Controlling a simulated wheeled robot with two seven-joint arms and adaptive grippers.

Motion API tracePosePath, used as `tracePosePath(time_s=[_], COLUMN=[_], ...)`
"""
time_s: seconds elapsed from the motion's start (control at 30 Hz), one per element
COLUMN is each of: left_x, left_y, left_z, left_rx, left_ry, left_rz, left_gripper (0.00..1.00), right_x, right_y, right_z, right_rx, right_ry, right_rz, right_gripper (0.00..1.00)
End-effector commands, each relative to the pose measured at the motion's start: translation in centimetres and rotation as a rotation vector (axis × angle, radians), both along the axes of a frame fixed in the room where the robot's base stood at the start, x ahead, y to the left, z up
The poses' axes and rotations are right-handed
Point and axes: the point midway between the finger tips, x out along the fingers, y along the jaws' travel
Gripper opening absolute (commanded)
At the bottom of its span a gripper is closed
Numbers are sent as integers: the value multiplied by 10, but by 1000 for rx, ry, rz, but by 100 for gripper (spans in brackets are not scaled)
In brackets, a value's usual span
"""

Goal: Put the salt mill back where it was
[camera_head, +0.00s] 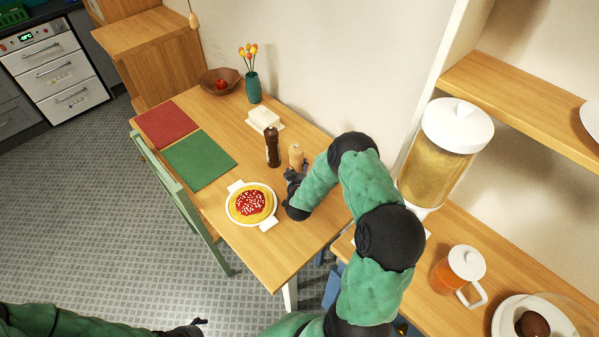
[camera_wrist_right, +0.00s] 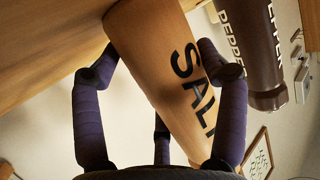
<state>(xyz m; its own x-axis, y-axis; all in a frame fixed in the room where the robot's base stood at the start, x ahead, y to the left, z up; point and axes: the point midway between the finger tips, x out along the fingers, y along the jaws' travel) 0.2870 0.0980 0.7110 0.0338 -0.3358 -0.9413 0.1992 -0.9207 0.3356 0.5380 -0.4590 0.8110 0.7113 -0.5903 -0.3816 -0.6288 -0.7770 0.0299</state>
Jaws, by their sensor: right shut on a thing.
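The salt mill (camera_head: 296,155) is light wood, and in the right wrist view the salt mill (camera_wrist_right: 160,62) shows dark "SALT" lettering. My right gripper (camera_head: 294,178) is shut on it, with purple fingers (camera_wrist_right: 160,90) around its body. The mill is at the table's wall side, just right of the dark brown pepper mill (camera_head: 272,147). The pepper mill (camera_wrist_right: 252,50) also shows beside it in the right wrist view, apart from it. I cannot tell whether the salt mill's base touches the table. My left gripper (camera_head: 190,328) is at the bottom edge, far from the table; its jaws are unclear.
On the wooden table (camera_head: 290,254) stand a white dish with a red-topped pie (camera_head: 250,203), a butter dish (camera_head: 265,119), a teal vase (camera_head: 254,88) and a bowl (camera_head: 220,81). Red (camera_head: 165,124) and green (camera_head: 199,160) mats lie left. A drink dispenser (camera_head: 440,150) stands right of my arm.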

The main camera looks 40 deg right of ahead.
Motion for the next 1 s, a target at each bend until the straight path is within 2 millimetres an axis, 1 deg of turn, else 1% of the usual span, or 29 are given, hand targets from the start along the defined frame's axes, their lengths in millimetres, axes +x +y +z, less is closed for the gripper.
tracePosePath(time_s=[0.03,0.07,0.1,0.13,0.47,0.6,0.77,1.0], left_x=[0,0,0,0,0,0,0,0], left_y=[0,0,0,0,0,0,0,0], left_z=[-2,-1,-1,-1,-1,4,9,19], left_rx=[0,0,0,0,0,0,0,0], left_ry=[0,0,0,0,0,0,0,0], left_rz=[0,0,0,0,0,0,0,0], left_gripper=[78,78,78,78,78,78,78,78], right_x=[0,0,0,0,0,0,-18,-53], right_y=[0,0,0,0,0,1,16,45], right_z=[-2,-2,-1,-1,-1,4,13,32], right_rx=[1,1,1,1,1,1,3,1], right_ry=[1,1,1,1,1,1,2,1], right_rz=[0,0,0,0,0,0,2,2], right_gripper=[76,85,96,97,97,97,97,97])
